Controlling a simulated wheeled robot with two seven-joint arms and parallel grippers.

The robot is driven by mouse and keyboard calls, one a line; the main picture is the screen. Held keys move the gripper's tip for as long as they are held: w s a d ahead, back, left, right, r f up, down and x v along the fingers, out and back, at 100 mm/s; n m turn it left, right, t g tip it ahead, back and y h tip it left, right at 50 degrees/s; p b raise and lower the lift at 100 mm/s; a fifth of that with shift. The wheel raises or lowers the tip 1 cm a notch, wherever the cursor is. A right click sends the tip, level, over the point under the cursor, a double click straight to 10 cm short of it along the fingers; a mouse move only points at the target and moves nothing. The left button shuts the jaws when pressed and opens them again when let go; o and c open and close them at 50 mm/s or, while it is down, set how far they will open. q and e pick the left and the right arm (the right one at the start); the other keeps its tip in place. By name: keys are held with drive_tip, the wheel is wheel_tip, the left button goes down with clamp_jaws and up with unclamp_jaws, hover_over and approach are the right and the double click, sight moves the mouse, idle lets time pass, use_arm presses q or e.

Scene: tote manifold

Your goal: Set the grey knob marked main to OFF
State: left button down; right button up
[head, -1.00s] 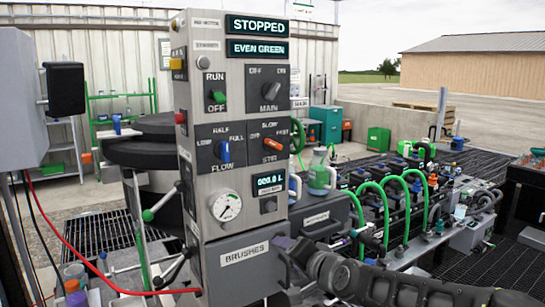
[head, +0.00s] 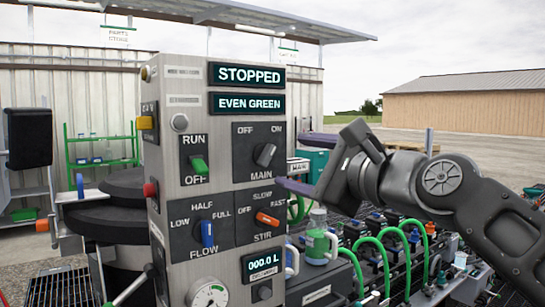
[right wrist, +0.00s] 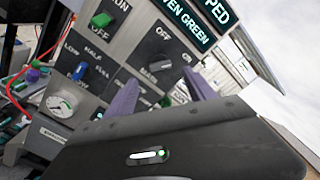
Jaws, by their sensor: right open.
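The grey main knob (head: 265,154) is on a dark plate on the front of the panel, below the displays. OFF is printed at its upper left and ON at its upper right. The knob's pointer leans up and right, toward ON. My right gripper (head: 289,161) is open and empty, just right of the knob, with its two purple fingers pointing at the panel. They look apart from the knob. In the right wrist view the fingers (right wrist: 158,77) reach toward the main plate from either side. My left gripper is not in view.
Close by are the green run switch (head: 199,166), the blue flow knob (head: 207,234) and the orange stir knob (head: 267,219). The display reads STOPPED (head: 248,75). A gauge (head: 209,296) sits low on the panel. Green hoses (head: 375,257) stand at the right.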

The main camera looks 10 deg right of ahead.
sight(269, 156)
drive_tip(key=p+x, duration=0.3)
drive_tip(key=x, duration=0.4)
drive_tip(key=shift+w, duration=0.4)
drive_tip(key=c, duration=1.4)
